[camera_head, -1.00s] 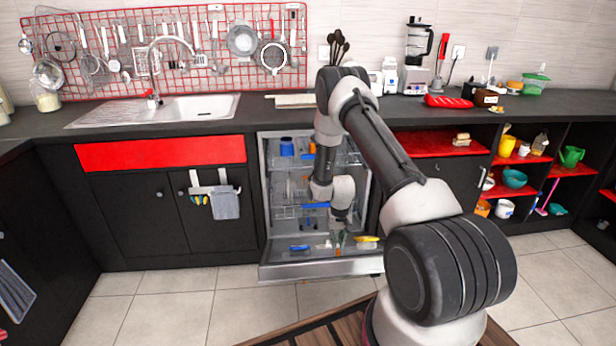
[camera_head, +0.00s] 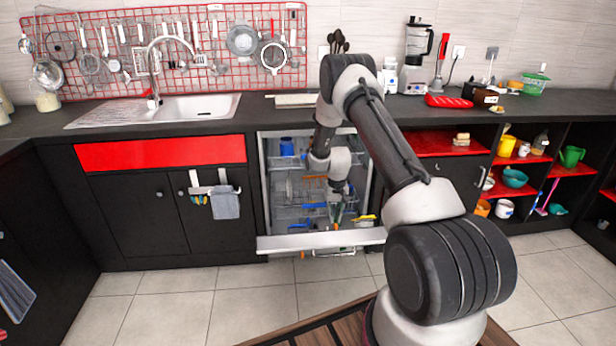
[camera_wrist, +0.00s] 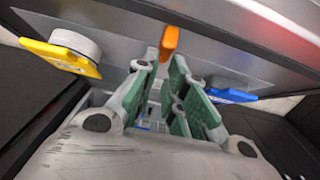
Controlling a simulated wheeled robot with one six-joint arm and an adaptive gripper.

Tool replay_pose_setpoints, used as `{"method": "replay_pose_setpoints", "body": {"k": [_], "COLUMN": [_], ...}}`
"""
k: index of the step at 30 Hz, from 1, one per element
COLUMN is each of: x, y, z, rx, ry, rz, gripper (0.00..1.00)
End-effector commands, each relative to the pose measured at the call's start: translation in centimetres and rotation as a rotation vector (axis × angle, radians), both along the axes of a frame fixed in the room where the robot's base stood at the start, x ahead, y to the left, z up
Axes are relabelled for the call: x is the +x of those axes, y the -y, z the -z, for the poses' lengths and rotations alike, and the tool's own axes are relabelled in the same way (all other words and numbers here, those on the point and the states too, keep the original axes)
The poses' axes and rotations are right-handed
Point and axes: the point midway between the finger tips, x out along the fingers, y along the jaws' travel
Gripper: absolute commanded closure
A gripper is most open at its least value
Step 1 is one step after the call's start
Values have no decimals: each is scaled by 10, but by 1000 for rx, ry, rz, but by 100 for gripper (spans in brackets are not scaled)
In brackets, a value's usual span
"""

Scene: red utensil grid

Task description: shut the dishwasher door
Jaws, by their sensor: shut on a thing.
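The dishwasher door (camera_head: 290,243) is partly raised at the front of the dishwasher, tilted, with its bright top edge facing me. My gripper (camera_head: 337,220) is just behind that edge, against the inner side of the door. In the wrist view my gripper's green-padded fingertips (camera_wrist: 160,68) meet the grey door panel (camera_wrist: 225,65), with an orange piece (camera_wrist: 169,42) just beyond them. The fingers are closed on the door, though the exact contact is hard to see. A yellow piece (camera_wrist: 62,58) and a blue piece (camera_wrist: 230,95) sit on the panel to either side.
The dishwasher racks (camera_head: 290,190) hold a blue cup (camera_head: 287,147) and other dishes. A dark cupboard (camera_head: 150,210) stands at left and open red shelves (camera_head: 520,160) at right. The tiled floor (camera_head: 200,305) in front of the door is clear.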

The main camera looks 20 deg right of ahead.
Motion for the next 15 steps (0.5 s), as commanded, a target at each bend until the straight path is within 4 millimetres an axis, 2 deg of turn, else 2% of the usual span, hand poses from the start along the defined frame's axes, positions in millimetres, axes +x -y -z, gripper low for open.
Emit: {"method": "replay_pose_setpoints", "body": {"k": [15], "x": [32], "y": [9], "z": [-33], "rx": [0], "ry": [0], "rz": [0], "gripper": [100]}}
